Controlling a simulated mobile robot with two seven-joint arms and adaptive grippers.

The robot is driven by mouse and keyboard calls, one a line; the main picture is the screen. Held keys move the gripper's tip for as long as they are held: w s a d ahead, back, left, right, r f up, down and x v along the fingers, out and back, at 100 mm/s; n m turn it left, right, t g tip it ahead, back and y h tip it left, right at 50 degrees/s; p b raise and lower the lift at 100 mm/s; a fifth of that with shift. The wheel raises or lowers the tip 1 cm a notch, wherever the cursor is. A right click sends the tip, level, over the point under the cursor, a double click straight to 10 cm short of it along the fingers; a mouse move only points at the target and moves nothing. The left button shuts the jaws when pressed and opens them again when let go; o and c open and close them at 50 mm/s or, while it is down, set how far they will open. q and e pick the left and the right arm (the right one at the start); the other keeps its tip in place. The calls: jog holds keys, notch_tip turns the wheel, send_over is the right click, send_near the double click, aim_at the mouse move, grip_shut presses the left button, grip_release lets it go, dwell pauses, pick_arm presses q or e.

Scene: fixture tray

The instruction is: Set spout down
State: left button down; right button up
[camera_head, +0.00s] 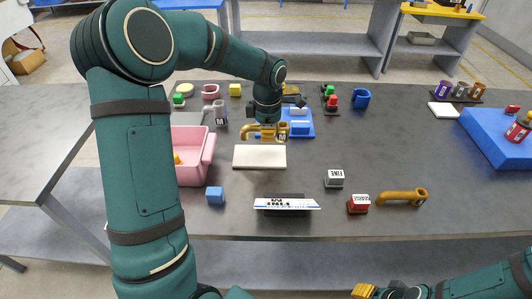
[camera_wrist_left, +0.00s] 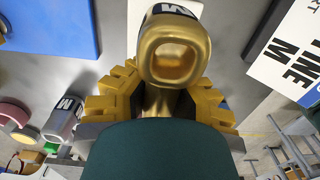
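A gold spout (camera_head: 282,132) with an M label is in my left gripper (camera_head: 266,134), above the table just behind a cream board (camera_head: 259,157). In the left wrist view the gold spout (camera_wrist_left: 175,45) sits between the yellow fingers of my left gripper (camera_wrist_left: 158,100), its open mouth facing the camera. The fingers appear shut on its neck. A second, orange-gold spout (camera_head: 403,197) lies on the table at the front right. My right gripper (camera_head: 365,291) is at the bottom edge, low and partly cut off; its opening cannot be told.
A pink bin (camera_head: 208,157) stands left of the board. A blue tray (camera_head: 302,128) lies behind the left gripper. A labelled sign (camera_head: 287,204), a blue cube (camera_head: 215,195) and two labelled blocks (camera_head: 334,179) are near the front. The table's right middle is clear.

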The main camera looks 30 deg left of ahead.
aim_at(268, 155)
pick_arm(q)
notch_tip(268, 155, down, 7)
jog(key=shift+r+b, duration=0.2)
jog(key=shift+b, duration=0.4)
jog(key=shift+r, duration=0.1)
jog(key=shift+f, duration=0.2)
jog(key=c, duration=1.1)
grip_release()
jog(key=shift+c, duration=0.2)
jog(key=shift+r, duration=0.15)
notch_tip(268, 155, up, 12)
jog(key=shift+p, duration=1.2)
